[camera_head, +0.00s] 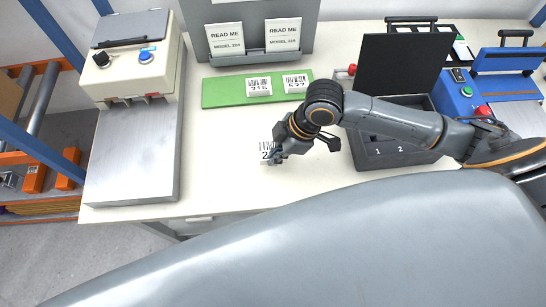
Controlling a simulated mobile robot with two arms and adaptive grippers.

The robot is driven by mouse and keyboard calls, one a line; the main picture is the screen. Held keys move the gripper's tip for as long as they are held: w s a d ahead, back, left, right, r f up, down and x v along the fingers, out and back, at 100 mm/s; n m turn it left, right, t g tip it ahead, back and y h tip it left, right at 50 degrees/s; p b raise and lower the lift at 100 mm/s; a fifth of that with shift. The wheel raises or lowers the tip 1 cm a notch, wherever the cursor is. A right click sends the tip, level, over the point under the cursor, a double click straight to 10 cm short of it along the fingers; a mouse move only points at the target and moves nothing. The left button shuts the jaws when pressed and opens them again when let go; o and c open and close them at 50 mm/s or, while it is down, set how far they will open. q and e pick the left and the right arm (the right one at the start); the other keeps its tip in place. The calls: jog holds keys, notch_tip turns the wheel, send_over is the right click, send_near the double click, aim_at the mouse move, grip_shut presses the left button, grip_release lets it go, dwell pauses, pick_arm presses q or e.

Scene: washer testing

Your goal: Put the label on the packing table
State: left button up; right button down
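A white label (267,149) with a barcode and a number beginning with 2 is at the white packing table (235,190), near its front edge. My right gripper (271,177) partly covers it from the right. I cannot tell whether the label rests on the table or is held just above it. The fingertips are small and dark, and their gap is not clear. Two more labels, one on the left (258,87) and one on the right (295,83), lie on a green mat (225,92) behind. My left gripper is out of view.
A grey metal plate with a control box (140,70) stands left. A holder with two READ ME booklets (225,39) stands at the back. A black open-lidded box (375,158) marked 1 and 2 and a blue device (458,95) are right.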

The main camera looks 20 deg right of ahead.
jog(key=shift+w+f, duration=0.65)
jog(key=shift+f, duration=0.05)
jog(key=f, duration=0.1)
jog(key=f+p, duration=0.1)
jog(key=f, duration=0.1)
jog(key=shift+w, duration=0.2)
jog(key=shift+f, duration=0.4)
jog(key=shift+f, duration=0.1)
jog(key=c, duration=1.5)
grip_release()
jog(key=v, duration=1.2)
jog(key=shift+b, duration=0.35)
